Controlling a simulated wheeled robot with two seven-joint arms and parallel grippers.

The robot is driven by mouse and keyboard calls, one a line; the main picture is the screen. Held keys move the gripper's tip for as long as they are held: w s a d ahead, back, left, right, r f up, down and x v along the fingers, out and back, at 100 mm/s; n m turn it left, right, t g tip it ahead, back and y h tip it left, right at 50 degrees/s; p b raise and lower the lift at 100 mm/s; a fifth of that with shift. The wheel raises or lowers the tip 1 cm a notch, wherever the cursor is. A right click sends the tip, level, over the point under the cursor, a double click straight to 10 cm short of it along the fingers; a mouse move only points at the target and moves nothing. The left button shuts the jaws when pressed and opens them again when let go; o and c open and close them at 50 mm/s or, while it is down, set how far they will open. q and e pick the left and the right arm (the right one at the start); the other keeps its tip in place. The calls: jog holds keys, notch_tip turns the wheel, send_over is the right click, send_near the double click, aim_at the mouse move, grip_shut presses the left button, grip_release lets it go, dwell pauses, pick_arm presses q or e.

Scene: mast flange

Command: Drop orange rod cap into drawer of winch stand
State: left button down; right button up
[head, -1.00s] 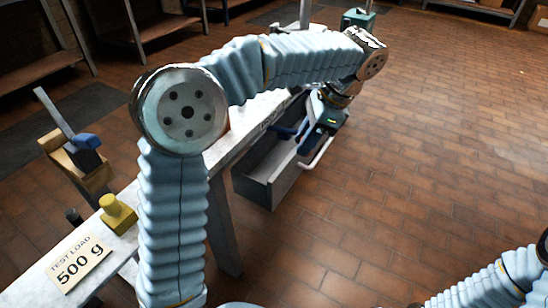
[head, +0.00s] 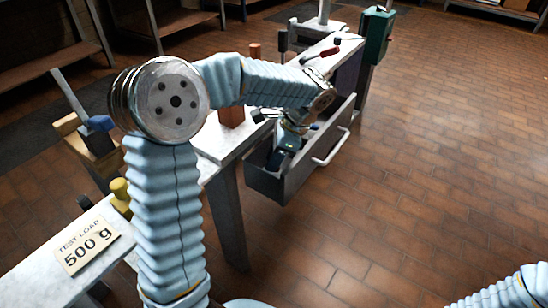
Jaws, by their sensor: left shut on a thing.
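The grey drawer (head: 290,184) of the winch stand is pulled open, its white handle (head: 331,148) on the front. My left gripper (head: 280,157) points down into the drawer's left end. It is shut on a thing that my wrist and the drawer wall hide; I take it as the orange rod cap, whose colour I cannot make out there. Whether it touches the drawer floor cannot be told. The winch stand's pale top (head: 230,137) lies behind my left arm. My right gripper is out of view; only its arm shows at the lower right.
A red-brown block (head: 231,114) stands on the bench by my left forearm. A red-handled screwdriver (head: 319,55) lies farther back, near a green box (head: 376,36). A "500 g" test load plate (head: 86,243) and yellow knob (head: 121,193) are at left. The right floor is clear.

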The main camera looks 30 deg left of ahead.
pick_arm(q)
jog(key=shift+f, duration=0.6)
jog(key=c, duration=0.9)
grip_release()
jog(key=shift+r, duration=0.1)
jog(key=shift+r, duration=0.25)
jog(key=p+v, duration=0.2)
jog(key=v, duration=1)
jog(key=shift+r, duration=0.3)
